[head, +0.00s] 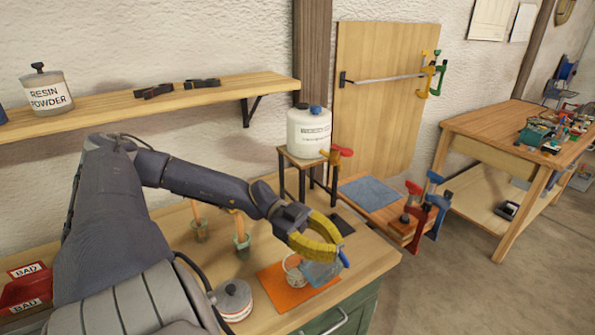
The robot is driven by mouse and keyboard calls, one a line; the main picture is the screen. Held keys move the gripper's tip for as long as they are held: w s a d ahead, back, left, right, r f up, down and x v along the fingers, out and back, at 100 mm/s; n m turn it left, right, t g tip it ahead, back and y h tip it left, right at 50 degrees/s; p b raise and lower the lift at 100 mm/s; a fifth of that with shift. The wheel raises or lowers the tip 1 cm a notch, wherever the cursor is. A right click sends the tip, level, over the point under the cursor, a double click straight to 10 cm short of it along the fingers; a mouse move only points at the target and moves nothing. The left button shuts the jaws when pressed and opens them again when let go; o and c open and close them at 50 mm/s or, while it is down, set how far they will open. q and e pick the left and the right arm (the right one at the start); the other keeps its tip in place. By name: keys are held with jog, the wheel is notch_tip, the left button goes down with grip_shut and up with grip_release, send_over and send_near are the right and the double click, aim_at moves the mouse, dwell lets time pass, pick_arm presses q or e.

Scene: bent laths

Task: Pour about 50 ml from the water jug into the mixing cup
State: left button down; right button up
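My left gripper (322,250), with yellow fingers, is over the right end of the bench. Its fingers are around a blue-grey translucent vessel, which looks like the water jug (322,272), with a darker blue part at its right. The jug looks tilted, and the fingers hide its upper part. A pale mixing cup (293,270) with markings stands on an orange mat (270,284), just left of the jug and partly covered by it in this view. I cannot tell the water level or whether water is flowing. My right gripper is not in view.
A lidded pot (234,299) stands left of the mat. Green pots (242,246) with wooden handles stand behind. A white canister (309,133) with a tap sits on a stand at the back. Red bins (27,290) marked BAD are at far left. A shelf (150,104) runs above.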

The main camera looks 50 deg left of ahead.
aim_at(345, 267)
pick_arm(q)
jog(key=shift+a+r+h+b, duration=0.2)
jog(key=shift+a+h+b, duration=0.1)
jog(key=shift+a, duration=0.05)
dwell(0.3)
jog(key=shift+d+f+y, duration=0.15)
jog(key=shift+d+y, duration=0.25)
jog(key=shift+w+d+f+y, duration=0.15)
jog(key=shift+d+f+y, duration=0.6)
jog(key=shift+f+y, duration=0.15)
jog(key=shift+w+d+f+y, duration=0.1)
jog(key=shift+d+f+y, duration=0.65)
jog(key=shift+f, duration=0.2)
jog(key=d+f+y, duration=0.4)
jog(key=d, duration=0.1)
jog(key=shift+w+d+f+g+p, duration=0.3)
jog(key=shift+w+g, duration=0.1)
jog(key=shift+d+f, duration=0.1)
jog(key=shift+w+d+f+m+y, duration=0.2)
jog(key=shift+d+f+m+y, duration=0.2)
jog(key=shift+d+f+y, duration=1.35)
